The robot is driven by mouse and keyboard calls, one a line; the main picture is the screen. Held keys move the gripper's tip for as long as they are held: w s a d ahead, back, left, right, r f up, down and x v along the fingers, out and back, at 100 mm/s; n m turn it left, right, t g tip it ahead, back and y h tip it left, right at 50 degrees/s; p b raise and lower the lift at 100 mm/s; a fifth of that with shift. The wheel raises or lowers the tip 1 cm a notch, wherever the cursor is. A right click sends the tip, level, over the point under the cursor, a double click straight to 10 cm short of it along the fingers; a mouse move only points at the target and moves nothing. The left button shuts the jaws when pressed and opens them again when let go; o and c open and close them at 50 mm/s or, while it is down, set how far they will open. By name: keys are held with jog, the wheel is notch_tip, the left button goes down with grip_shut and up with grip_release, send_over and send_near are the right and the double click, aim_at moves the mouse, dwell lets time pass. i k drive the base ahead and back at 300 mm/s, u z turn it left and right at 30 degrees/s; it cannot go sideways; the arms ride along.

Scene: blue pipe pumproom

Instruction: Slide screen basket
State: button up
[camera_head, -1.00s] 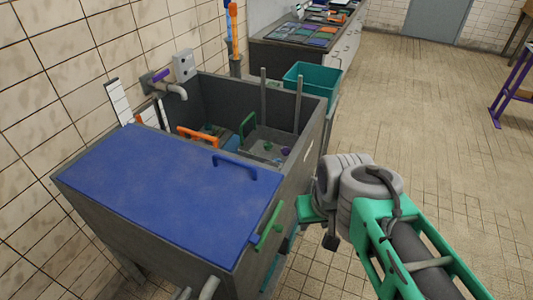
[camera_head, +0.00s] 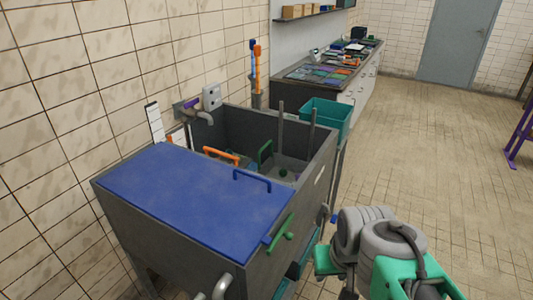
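A grey tank (camera_head: 235,120) stands against the tiled wall, its front half covered by a blue lid (camera_head: 190,200) with a blue handle (camera_head: 252,180). In the open rear half, a grey basket-like part (camera_head: 290,169) with two tall upright rods shows inside. A green handle (camera_head: 265,154) and an orange handle (camera_head: 221,155) are also in the opening. I cannot tell for sure which is the screen basket. My arm, grey and green, is at the lower right, outside the tank. My gripper's fingertips cannot be made out.
A teal bin (camera_head: 326,115) sits just behind the tank. A green lever (camera_head: 281,235) is on the tank's right side. A wall box with a pipe (camera_head: 212,98) is at the left. A counter (camera_head: 345,75) stands farther back.

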aim_at(271, 168)
jog(key=z, duration=1.2)
jog(key=i, duration=2.8)
jog(key=u, duration=3.2)
jog(key=i, duration=0.5)
